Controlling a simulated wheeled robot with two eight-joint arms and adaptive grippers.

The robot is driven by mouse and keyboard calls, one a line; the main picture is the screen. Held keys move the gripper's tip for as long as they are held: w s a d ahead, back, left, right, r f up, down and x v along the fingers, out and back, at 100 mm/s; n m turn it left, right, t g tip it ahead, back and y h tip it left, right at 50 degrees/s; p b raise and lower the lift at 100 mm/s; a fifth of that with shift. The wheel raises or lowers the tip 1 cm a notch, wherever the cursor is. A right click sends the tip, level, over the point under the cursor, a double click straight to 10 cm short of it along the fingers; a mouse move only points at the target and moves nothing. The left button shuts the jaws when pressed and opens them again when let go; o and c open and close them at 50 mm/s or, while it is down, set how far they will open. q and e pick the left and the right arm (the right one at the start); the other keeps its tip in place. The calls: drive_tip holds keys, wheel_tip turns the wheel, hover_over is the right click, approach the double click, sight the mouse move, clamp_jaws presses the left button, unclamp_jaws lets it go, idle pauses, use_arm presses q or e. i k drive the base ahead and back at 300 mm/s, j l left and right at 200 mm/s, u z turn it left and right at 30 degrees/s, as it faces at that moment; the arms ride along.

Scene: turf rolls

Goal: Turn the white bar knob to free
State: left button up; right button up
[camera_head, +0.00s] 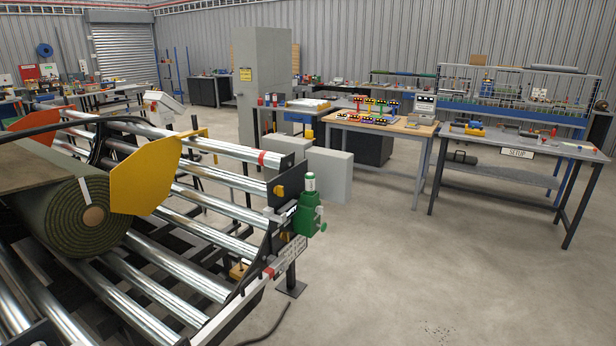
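No white bar knob can be made out for certain. A green unit (307,214) with a white and green cylinder (310,183) on top sits at the near right end of the roller machine (225,148). A small white part (289,212) shows beside the green unit, too small to tell what it is or how it is turned. A dark green turf roll (85,215) with a brown core lies on the rollers at the left. Neither of my grippers is in view.
A black cable (265,328) lies on the floor near the machine. A wooden-topped bench (383,122) and a grey SETUP bench (515,142) stand behind to the right. The concrete floor (430,270) at right is clear.

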sight(318, 210)
drive_tip(key=i+l+z, duration=0.25)
drive_tip(key=i+z, duration=0.2)
drive_tip(key=i, duration=0.4)
drive_tip(key=i+z, duration=0.5)
drive_tip(key=i, duration=0.3)
drive_tip(key=i+u, duration=0.1)
drive_tip(key=i, duration=0.5)
drive_tip(key=i+u, duration=0.1)
drive_tip(key=i, duration=0.5)
drive_tip(key=i+l+u, duration=0.1)
drive_tip(key=i, duration=0.5)
drive_tip(key=i+l, duration=0.2)
drive_tip(key=i, duration=0.4)
drive_tip(key=i+j+u, duration=0.4)
drive_tip(key=i, duration=0.2)
drive_tip(key=i+u, duration=0.4)
drive_tip(key=i, duration=0.25)
drive_tip(key=i+u, duration=0.4)
drive_tip(key=i, duration=0.25)
drive_tip(key=i+l+u, duration=0.4)
drive_tip(key=i, duration=0.25)
drive_tip(key=i+j+z, duration=0.2)
drive_tip(key=i+j, duration=0.7)
drive_tip(key=i+j+z, duration=0.25)
drive_tip(key=i+j, duration=0.75)
drive_tip(key=j+u, duration=0.1)
drive_tip(key=u, duration=3.05)
